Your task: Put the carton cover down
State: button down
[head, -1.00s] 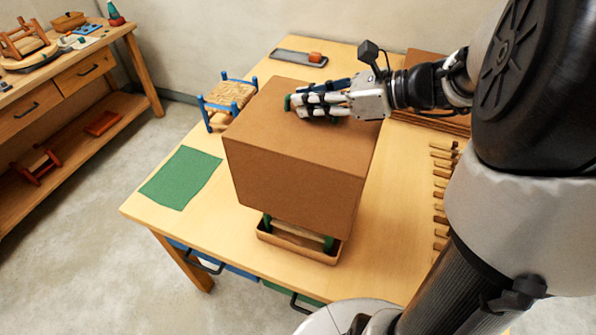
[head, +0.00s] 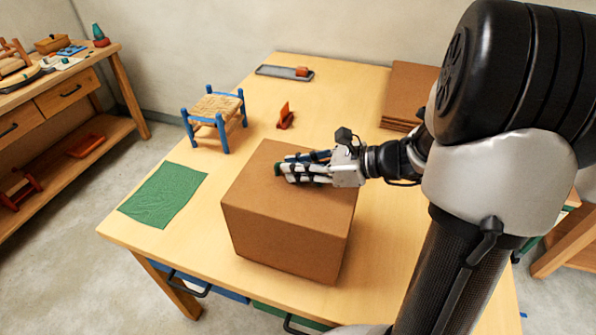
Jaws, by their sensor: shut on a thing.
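The carton cover (head: 285,235) is a brown box-shaped cover on the light wood table, near its front edge. It looks upright and level, with its lower edge at or very close to the table top. Whatever is under it is hidden. My gripper (head: 282,172) is at the top of the cover and shut on it. The fingers hide the exact place of the grip, and a bit of green shows at their tips.
A blue-framed stool with a woven seat (head: 215,108) stands behind left. A green cloth (head: 163,195) lies left. A small orange-red piece (head: 286,116), a grey tray (head: 272,71) and stacked brown boards (head: 410,92) are farther back. My arm hides the table's right side.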

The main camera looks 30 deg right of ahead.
jog(key=shift+r, duration=0.1)
jog(key=shift+f+b, duration=0.3)
jog(key=shift+f, duration=0.35)
jog(key=c, duration=1.7)
grip_release()
jog(key=shift+o, duration=0.2)
jog(key=shift+r, duration=0.1)
jog(key=shift+r, duration=0.25)
jog(key=p+v, duration=0.4)
jog(key=v, duration=0.8)
jog(key=shift+r, duration=0.2)
